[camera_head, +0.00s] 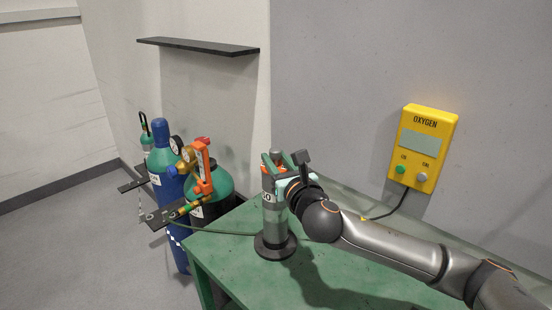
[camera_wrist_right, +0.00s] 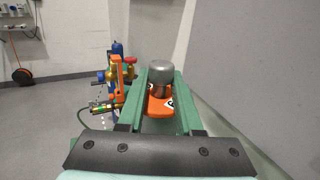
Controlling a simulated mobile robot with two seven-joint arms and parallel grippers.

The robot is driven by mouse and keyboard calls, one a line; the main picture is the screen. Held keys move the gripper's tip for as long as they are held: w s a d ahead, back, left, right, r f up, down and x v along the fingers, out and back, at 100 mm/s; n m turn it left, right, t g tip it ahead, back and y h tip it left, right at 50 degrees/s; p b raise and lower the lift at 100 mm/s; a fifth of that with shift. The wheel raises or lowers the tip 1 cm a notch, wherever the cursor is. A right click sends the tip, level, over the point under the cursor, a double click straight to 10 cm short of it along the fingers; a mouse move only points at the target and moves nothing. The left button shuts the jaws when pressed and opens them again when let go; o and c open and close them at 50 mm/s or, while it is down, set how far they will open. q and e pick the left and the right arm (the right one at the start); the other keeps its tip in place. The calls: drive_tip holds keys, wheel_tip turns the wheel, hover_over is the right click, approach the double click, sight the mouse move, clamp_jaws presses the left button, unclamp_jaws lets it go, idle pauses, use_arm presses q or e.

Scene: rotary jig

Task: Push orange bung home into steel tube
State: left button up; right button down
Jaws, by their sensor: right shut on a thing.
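In the right wrist view the steel tube (camera_wrist_right: 160,72) stands upright between the two green fingers. The tube's lower end is hidden. My left gripper is not in view.
The grey pillar (camera_head: 275,215) stands on a round black base (camera_head: 275,246) on the green table (camera_head: 232,265). Blue and green gas cylinders (camera_head: 166,180) with orange fittings (camera_head: 203,168) stand left of it. A yellow oxygen box (camera_head: 423,148) hangs on the wall, right.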

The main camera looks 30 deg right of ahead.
drive_tip(key=shift+f, duration=0.2)
drive_tip(key=c, duration=0.5)
unclamp_jaws()
drive_tip(key=shift+s, duration=0.1)
drive_tip(key=s+a, duration=0.1)
drive_tip(key=s, duration=1.1)
drive_tip(key=shift+s+a, duration=0.15)
drive_tip(key=shift+a, duration=0.05)
